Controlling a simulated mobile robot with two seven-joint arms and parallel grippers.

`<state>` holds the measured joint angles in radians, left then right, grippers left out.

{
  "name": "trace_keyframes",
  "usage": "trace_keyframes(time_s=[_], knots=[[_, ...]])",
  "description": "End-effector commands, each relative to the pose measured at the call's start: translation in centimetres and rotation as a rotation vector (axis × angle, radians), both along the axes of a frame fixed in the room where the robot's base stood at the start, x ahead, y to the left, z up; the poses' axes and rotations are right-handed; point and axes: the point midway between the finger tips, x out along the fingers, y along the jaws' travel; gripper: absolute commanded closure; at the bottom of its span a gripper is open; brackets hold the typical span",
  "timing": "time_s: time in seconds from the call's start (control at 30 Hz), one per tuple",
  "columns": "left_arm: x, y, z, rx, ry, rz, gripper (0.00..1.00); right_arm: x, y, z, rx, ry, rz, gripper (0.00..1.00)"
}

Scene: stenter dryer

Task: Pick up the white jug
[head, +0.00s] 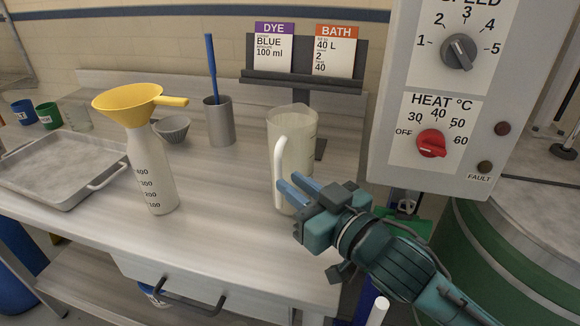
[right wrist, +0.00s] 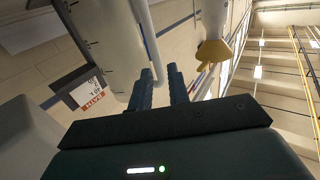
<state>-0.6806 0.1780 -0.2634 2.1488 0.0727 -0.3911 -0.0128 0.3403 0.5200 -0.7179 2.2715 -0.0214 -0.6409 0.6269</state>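The white jug (head: 305,135) stands upright on the bench, a translucent body with a white handle (head: 281,165) on its left side. My right gripper (head: 285,180) is low at the handle, its two blue fingers apart with a narrow gap. Its fingertips overlap the handle's lower part in the head view; I cannot tell whether they touch it. My left gripper is not in view.
A white bottle (head: 150,175) with a yellow funnel (head: 135,98) stands left of the jug. The control box (head: 400,150) hangs close on the right.

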Motion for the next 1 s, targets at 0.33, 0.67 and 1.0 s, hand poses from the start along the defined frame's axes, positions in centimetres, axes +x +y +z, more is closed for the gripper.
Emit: trace_keyframes(time_s=[0.33,0.67,1.0], knots=[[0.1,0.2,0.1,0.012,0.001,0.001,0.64,3.6,2.2,-0.7,0.001,-0.002,0.000,0.82],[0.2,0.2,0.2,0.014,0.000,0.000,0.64,4.5,2.9,-0.9,-0.001,-0.001,0.000,0.82],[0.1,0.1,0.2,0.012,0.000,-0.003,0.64,4.5,2.9,-0.9,-0.001,-0.001,0.000,1.00]])
